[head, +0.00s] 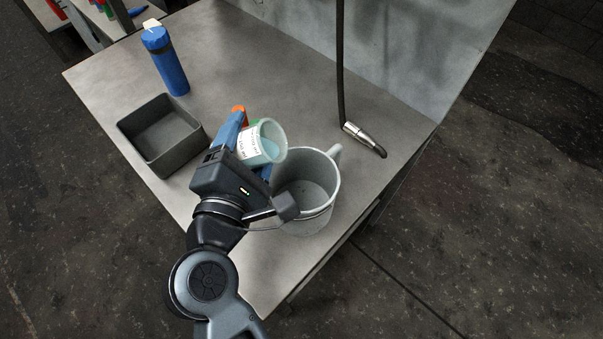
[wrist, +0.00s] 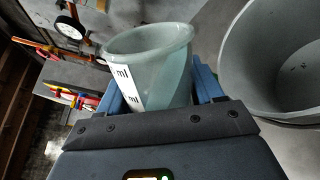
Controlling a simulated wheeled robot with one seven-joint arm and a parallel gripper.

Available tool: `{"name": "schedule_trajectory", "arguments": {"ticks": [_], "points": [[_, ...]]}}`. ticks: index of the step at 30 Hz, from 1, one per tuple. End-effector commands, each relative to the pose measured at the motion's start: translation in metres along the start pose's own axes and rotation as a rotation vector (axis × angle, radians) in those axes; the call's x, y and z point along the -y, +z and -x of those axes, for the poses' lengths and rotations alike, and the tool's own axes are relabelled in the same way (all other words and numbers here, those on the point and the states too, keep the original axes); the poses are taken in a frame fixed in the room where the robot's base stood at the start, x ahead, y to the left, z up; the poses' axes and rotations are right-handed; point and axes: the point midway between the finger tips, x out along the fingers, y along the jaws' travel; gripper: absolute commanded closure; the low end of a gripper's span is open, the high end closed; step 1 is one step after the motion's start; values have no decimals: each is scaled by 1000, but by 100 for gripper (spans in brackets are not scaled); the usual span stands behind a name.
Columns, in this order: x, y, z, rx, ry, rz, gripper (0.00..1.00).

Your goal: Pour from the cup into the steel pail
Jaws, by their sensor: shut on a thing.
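The cup (head: 262,143) is pale, translucent and green-tinted, with a white printed label and teal contents showing inside. It is tilted in the head view, its mouth facing right and up. My gripper (head: 251,147) is shut on it, blue fingers on either side; the cup also shows between the fingers in the wrist view (wrist: 165,65). The steel pail (head: 325,188) is grey, upright on the table and open, just right of and below the cup. Its floor looks empty, but my wrist hides its left side. The pail's wall fills the right of the wrist view (wrist: 240,60).
A dark square bin (head: 187,150) and a blue bottle (head: 168,65) stand to the left. A hanging black hose with a metal end (head: 360,133) is right of the pail. Small orange (head: 239,109) and green items sit behind the gripper. The table's right edge is near the pail.

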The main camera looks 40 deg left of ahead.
Motion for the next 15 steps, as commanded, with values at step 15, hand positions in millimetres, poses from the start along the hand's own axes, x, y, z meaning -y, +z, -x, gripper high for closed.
{"name": "schedule_trajectory", "arguments": {"ticks": [15], "points": [[2, -2, 0, -8, 2, -71, 74]]}}
